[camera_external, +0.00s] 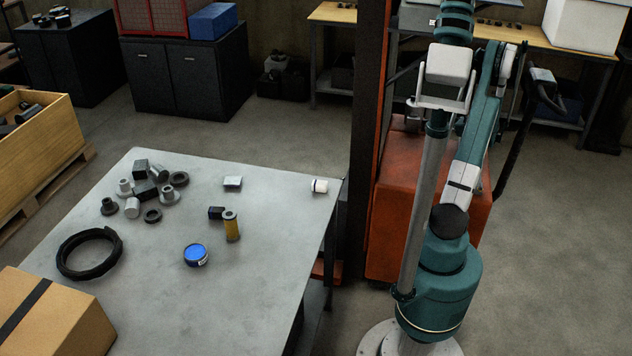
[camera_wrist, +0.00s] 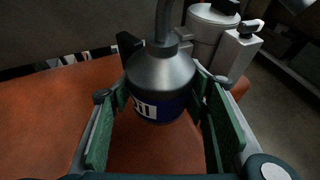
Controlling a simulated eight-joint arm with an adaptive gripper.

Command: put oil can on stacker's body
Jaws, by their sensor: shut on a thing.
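The oil can (camera_wrist: 160,85) has a grey metal cone top with a spout and a dark blue body with a white label. In the wrist view it stands upright between the green pads of my gripper (camera_wrist: 161,100), which is shut on it. The orange body of the stacker (camera_wrist: 50,115) lies below the can. I cannot tell whether the can's base touches it. In the external view the stacker's body (camera_external: 395,190) is behind my arm, and the can and gripper are hidden there.
A grey cylinder (camera_wrist: 205,35) and a light box (camera_wrist: 238,50) stand just beyond the can on the right. The dark stacker mast (camera_external: 368,120) rises left of my arm. A grey table (camera_external: 130,240) with several small parts is at left.

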